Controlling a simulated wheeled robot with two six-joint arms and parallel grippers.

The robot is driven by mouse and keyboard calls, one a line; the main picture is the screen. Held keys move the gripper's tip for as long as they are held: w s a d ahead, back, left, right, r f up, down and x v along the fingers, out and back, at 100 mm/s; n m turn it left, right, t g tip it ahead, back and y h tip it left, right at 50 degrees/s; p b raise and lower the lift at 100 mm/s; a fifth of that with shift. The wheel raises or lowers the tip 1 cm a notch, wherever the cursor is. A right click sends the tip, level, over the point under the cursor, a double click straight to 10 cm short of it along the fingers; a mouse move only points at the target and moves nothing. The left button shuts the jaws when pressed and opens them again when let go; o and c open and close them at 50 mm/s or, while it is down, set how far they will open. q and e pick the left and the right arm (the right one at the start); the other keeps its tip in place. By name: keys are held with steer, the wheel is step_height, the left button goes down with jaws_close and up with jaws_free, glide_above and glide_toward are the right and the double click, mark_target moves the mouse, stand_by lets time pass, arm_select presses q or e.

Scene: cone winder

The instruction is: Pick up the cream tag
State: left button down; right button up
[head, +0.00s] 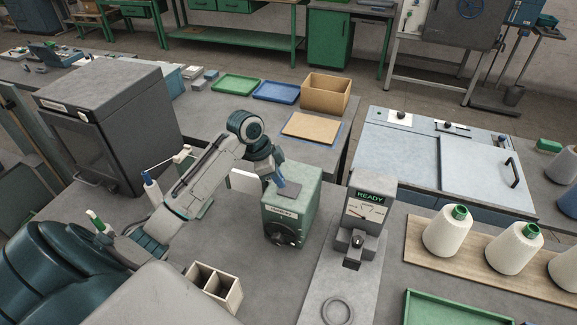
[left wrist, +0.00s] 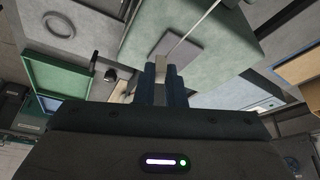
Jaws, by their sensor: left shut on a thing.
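My left gripper (head: 279,183) reaches down over the top of a green box with a dark dial (head: 291,215). It is shut on a small pale piece (left wrist: 160,70), which I take to be the cream tag. The piece shows between the two blue fingers in the left wrist view (left wrist: 162,76). A thin pale line runs up and right from near it. A grey pad (head: 289,194) lies on the box top, close to the fingertips; I cannot tell whether the tag touches it. In the head view the tag is hidden by the gripper. My right gripper is not in view.
A grey device reading READY (head: 368,205) stands right of the box. A divided cream holder (head: 228,290) is in front. Thread cones (head: 447,232) stand on a board at right, near a green tray (head: 440,308). A dark cabinet (head: 110,115) is at left.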

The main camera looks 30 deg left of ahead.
arm_select(q)
steer(key=s+a+r, duration=0.1)
steer(key=s+r, duration=0.1)
steer(key=s, duration=0.4)
steer(key=s+a+r, duration=0.2)
steer(key=s, duration=0.3)
steer(key=shift+s+a+r, duration=0.15)
steer(key=shift+s+a, duration=0.1)
steer(key=shift+s, duration=0.15)
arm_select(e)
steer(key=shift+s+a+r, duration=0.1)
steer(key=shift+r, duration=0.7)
